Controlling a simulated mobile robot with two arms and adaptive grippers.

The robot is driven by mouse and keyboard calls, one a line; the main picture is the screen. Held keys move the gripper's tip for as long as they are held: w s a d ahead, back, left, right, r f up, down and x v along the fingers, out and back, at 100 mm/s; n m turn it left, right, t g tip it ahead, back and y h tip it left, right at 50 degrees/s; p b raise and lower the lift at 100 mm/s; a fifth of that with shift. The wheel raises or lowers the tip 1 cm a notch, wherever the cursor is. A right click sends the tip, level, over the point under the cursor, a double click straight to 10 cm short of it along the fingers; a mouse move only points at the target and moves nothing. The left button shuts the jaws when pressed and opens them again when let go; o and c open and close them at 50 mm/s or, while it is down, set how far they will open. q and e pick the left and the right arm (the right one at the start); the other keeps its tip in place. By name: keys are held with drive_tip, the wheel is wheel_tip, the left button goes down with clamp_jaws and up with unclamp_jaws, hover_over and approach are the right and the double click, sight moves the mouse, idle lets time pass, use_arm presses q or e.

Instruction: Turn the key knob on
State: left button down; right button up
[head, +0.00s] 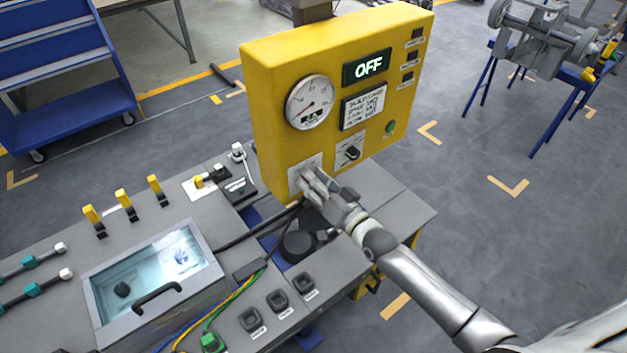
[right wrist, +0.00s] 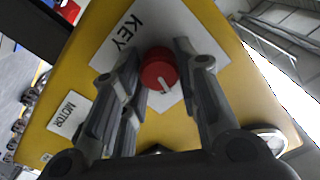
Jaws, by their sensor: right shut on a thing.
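The key knob (right wrist: 158,67) is round and red with a white line, on a white plate (right wrist: 187,22) lettered KEY. In the right wrist view it sits between the two fingers of my right gripper (right wrist: 157,60), which is shut on it. In the head view my right gripper (head: 310,181) is at the lower left of the yellow panel (head: 270,105) and hides the knob; only part of its white plate (head: 297,170) shows. The panel's display (head: 367,67) reads OFF. My left gripper is not in view.
The panel also carries a round gauge (head: 310,102), a black rotary switch (head: 351,153) and a green button (head: 390,128). The grey console (head: 165,228) below has yellow levers, a glass-lidded box (head: 150,275) and black buttons. A blue cart (head: 60,80) stands at upper left.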

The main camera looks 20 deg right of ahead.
drive_tip(key=shift+m, duration=1.2)
drive_tip(key=o, duration=1)
drive_tip(key=shift+d, duration=0.1)
drive_tip(key=v, duration=1.2)
